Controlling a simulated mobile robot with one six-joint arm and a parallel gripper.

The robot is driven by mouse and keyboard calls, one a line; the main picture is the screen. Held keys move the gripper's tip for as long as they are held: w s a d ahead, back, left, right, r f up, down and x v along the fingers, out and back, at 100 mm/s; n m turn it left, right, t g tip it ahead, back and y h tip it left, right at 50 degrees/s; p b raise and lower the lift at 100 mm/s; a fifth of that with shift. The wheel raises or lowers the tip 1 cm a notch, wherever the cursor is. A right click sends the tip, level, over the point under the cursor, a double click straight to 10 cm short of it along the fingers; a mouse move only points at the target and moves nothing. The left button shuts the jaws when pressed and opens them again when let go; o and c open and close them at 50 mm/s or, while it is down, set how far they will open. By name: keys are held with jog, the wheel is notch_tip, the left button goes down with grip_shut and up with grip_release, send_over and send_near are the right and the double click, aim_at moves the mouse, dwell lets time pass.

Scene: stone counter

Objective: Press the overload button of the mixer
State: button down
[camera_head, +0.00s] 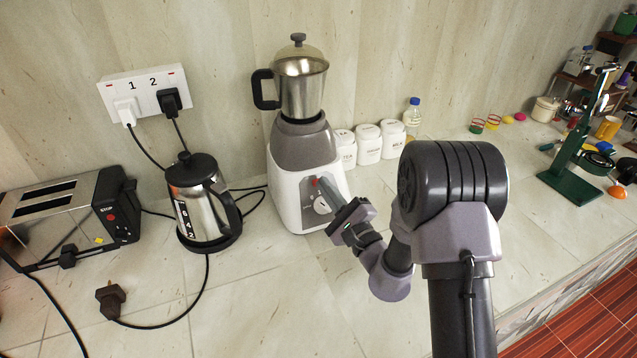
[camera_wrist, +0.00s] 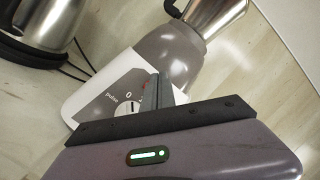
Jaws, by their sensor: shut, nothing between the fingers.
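The mixer (camera_head: 302,150) stands on the counter, with a steel jar on top, a grey upper body and a white base. It also shows in the wrist view (camera_wrist: 173,60). Its grey front panel carries a white knob (camera_head: 321,205) and a small red button (camera_head: 314,181) above it. My gripper (camera_head: 325,187) is shut and empty, its fingertips at the panel close to the red button. In the wrist view the shut fingers (camera_wrist: 156,85) hide most of the red button; I cannot tell whether they touch it.
A steel kettle (camera_head: 201,200) and a toaster (camera_head: 70,212) stand to the left, with cables and a loose plug (camera_head: 110,298) on the counter. White canisters (camera_head: 368,146) stand behind the mixer on the right. The counter in front of the mixer is mostly clear.

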jog(key=shift+s, duration=0.1)
jog(key=s+r, duration=0.1)
jog(key=s+d, duration=0.1)
jog(key=s+r, duration=0.1)
jog(key=shift+s+d+r+b, duration=0.3)
jog(key=shift+s+r+b, duration=0.05)
